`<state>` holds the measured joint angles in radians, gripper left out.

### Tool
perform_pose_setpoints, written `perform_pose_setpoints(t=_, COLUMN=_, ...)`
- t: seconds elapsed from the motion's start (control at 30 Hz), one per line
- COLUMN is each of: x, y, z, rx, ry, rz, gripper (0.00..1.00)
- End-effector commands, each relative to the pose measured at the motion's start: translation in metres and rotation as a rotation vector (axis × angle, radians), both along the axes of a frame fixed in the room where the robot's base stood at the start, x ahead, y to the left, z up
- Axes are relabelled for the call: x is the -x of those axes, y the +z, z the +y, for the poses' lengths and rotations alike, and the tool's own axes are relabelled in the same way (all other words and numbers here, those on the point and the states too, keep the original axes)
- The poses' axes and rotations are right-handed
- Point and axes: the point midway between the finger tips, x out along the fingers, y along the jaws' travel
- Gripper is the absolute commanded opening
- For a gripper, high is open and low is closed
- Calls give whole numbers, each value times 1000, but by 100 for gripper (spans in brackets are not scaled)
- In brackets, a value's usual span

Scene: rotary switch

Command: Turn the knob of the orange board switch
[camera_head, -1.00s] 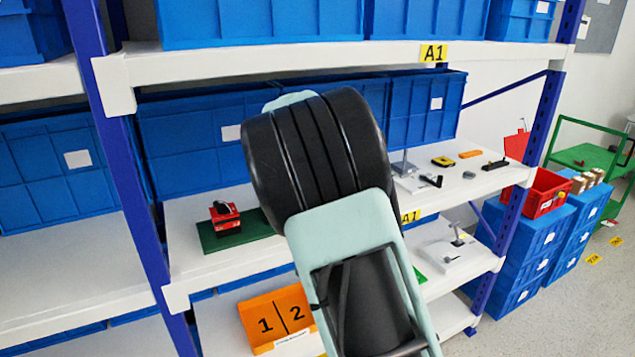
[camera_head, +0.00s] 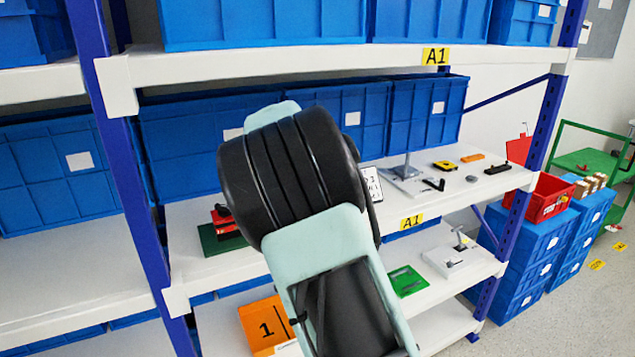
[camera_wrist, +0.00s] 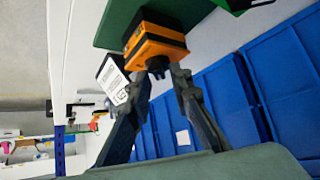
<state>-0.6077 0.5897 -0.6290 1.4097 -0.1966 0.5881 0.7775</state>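The orange switch (camera_wrist: 152,42) shows in the wrist view, a block with black parts mounted on a dark green board (camera_wrist: 118,22). Its black knob (camera_wrist: 158,66) faces my gripper. My gripper (camera_wrist: 162,77) is open, with one dark finger to each side of the knob and the tips close to it. I cannot tell whether either fingertip touches the knob. In the head view my arm hides the switch and my fingers.
A red device (camera_head: 222,220) on a green board stands left of my arm on the middle shelf. A white labelled item (camera_wrist: 113,80) is near the left finger. Blue bins (camera_head: 350,115) line the shelf back. An upper shelf (camera_head: 300,65) overhangs.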

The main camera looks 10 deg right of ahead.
Motion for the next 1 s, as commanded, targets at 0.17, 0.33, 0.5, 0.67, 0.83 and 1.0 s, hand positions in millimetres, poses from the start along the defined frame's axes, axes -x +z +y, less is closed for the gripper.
perform_pose_setpoints(t=0.17, x=0, y=0, z=0, rx=0, ry=0, rz=-1, gripper=26)
perform_pose_setpoints(t=0.33, x=1, y=2, z=1, rx=0, ry=1, rz=-2, gripper=26)
perform_pose_setpoints(t=0.5, x=13, y=17, z=8, rx=-1, ry=2, rz=-4, gripper=26)
perform_pose_setpoints(t=0.67, x=34, y=41, z=20, rx=-2, ry=4, rz=-5, gripper=26)
perform_pose_setpoints(t=0.83, x=56, y=65, z=30, rx=-3, ry=4, rz=-2, gripper=26)
perform_pose_setpoints(t=1.0, x=70, y=80, z=37, rx=0, ry=2, rz=-2, gripper=26)
